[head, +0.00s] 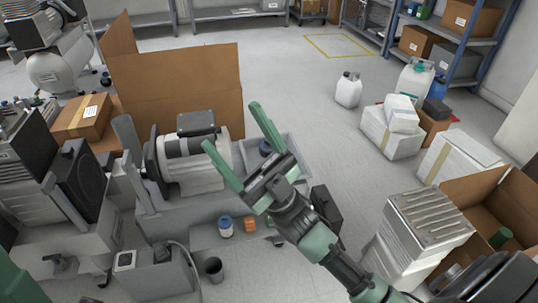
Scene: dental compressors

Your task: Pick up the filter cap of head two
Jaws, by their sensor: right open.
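A compressor head (195,165) with a pale ribbed body and dark end lies on a grey cart (190,213) left of centre. I cannot make out which part is the filter cap, or which head is head two. My right gripper (231,125), with two long green fingers, is open and empty. In the picture it overlaps the right end of this head and the grey tray beside it; I cannot tell its height above them. A dark round part (265,148) lies in the grey tray (299,153), partly behind the gripper. My left gripper is not in view.
A tall open cardboard box (185,85) stands behind the head. A blue-topped jar (225,227) and an orange item (250,225) sit on the cart's lower level. White boxes (390,135) and a ribbed metal case (430,218) stand right.

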